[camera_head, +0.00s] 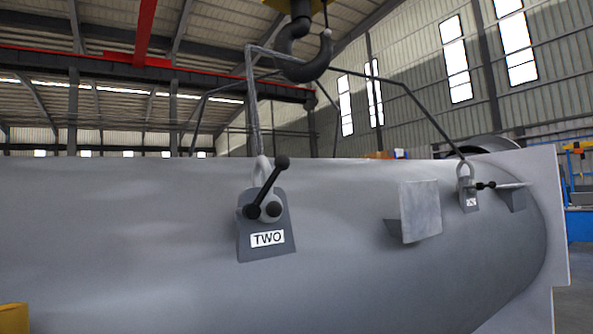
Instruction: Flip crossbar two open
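The grey bracket labelled TWO (266,238) sits on the near side of the large grey shell (130,215), near the picture's middle. Its dark crossbar (267,187) has round knobs at its ends. It stands tilted, with the upper knob to the right and the lower knob to the left. A ring and the lifting line (252,105) join the bracket from above, behind the crossbar. My gripper's fingers are not in view, and nothing is seen touching the crossbar.
A second bracket (469,200) with a near-level dark bar stands at right. A plate (420,211) juts from the shell between the brackets. A crane hook (304,55) hangs above with several lines. A yellow piece (13,318), unclear, shows at bottom left.

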